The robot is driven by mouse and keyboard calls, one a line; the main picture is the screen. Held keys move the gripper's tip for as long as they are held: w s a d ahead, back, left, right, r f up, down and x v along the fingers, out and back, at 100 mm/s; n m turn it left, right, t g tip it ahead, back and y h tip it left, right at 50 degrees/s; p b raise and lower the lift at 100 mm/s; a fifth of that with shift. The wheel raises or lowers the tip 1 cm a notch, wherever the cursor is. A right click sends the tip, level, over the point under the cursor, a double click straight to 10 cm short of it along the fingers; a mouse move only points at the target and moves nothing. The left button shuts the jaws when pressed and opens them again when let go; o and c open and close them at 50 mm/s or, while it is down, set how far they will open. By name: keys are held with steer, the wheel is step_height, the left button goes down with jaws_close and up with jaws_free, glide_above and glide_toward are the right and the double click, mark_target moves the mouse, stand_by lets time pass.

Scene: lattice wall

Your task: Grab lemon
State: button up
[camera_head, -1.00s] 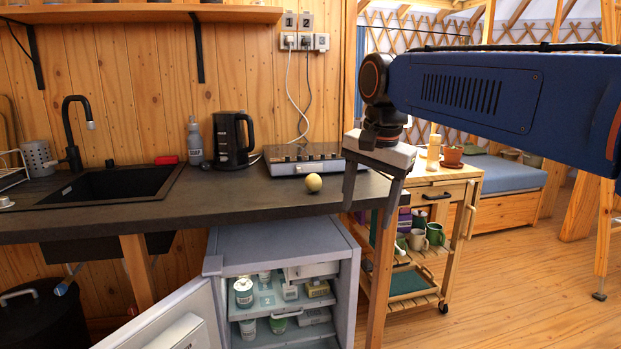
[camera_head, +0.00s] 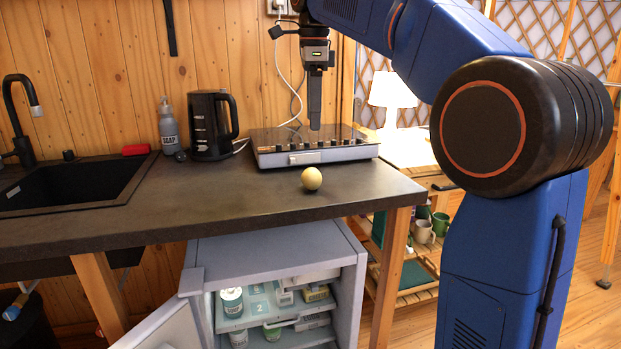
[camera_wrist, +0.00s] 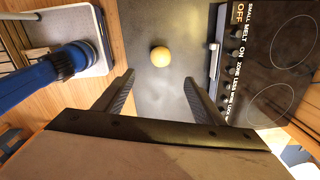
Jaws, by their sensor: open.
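The lemon (camera_head: 312,178) is a small, pale yellow, round fruit resting on the dark countertop (camera_head: 240,205), just in front of the cooktop. In the wrist view the lemon (camera_wrist: 160,56) lies beyond the fingertips, between the lines of the two fingers and apart from both. My gripper (camera_head: 315,128) points down above the cooktop, behind the lemon in the head view. In the wrist view my gripper (camera_wrist: 160,85) has its two fingers spread wide with nothing between them.
The cooktop (camera_head: 315,152) stands behind the lemon, with a black kettle (camera_head: 207,125) and soap bottle (camera_head: 168,128) to its left. The sink (camera_head: 75,182) is at the far left. An open small fridge (camera_head: 275,250) is below. The counter left of the lemon is clear.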

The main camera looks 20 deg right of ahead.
mark_target(312, 169)
steer(key=f, duration=1)
steer(key=shift+w+f, duration=0.25)
steer(key=shift+f, duration=0.15)
steer(key=shift+w+a+f, duration=0.1)
steer(key=shift+w+f, duration=0.05)
steer(key=shift+f, duration=1.15)
steer(key=shift+w+f, duration=0.1)
steer(key=shift+f, duration=1.2)
steer(key=shift+c, duration=0.4)
steer(key=c, duration=1.1)
